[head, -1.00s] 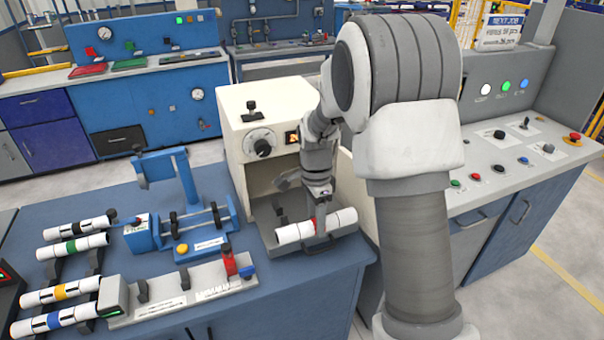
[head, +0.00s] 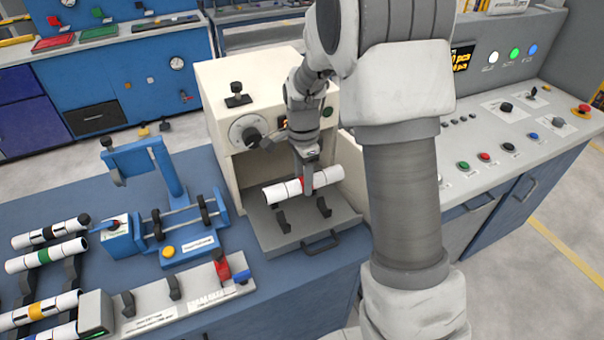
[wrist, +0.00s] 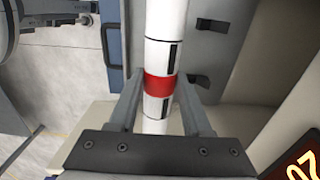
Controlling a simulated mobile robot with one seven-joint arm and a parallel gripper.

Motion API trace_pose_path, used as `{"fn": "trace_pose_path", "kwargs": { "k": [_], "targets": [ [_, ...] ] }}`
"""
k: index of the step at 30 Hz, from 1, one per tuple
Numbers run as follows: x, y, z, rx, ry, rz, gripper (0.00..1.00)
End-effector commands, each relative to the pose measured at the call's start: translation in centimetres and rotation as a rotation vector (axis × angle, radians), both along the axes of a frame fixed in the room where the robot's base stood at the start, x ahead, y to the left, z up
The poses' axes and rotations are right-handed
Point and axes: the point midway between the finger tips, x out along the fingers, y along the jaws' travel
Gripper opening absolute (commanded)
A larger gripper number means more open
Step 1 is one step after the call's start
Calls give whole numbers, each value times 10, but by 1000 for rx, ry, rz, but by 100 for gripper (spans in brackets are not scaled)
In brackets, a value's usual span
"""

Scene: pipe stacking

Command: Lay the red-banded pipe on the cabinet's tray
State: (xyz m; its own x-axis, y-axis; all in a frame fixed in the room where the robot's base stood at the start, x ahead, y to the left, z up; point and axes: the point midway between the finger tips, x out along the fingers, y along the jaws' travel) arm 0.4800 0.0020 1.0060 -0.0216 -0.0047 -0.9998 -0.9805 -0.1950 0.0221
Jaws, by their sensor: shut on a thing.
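The red-banded pipe (head: 287,191) is white with black marks and a red band. My gripper (head: 306,178) is shut on it near the red band, and in the wrist view my gripper's fingers (wrist: 160,100) lie on either side of the pipe (wrist: 165,55). The cabinet (head: 226,140) is cream with an open front. Its grey tray (head: 335,221) sticks out at the bottom and bears two dark cradles (head: 282,220). In the head view the pipe appears above and behind the cradles, apart from them. The tray also shows in the wrist view (wrist: 205,50).
Several banded pipes, one green-banded (head: 45,255), lie on a rack at the left. A blue roller fixture (head: 165,225) and a grey bench fixture (head: 185,300) stand left of the cabinet. A control console (head: 480,150) stands at the right.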

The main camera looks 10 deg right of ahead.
Motion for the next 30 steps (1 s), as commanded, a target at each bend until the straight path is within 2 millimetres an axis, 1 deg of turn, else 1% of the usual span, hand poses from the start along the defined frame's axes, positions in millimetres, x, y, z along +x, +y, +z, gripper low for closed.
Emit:
{"fn": "trace_pose_path", "kwargs": {
  "k": [8,24,30],
  "targets": [
    [0,0,-19,0,2,0,0],
    [-1,0,-73,0,2,0,0],
    [0,0,-87,0,2,0,0]
  ]
}}
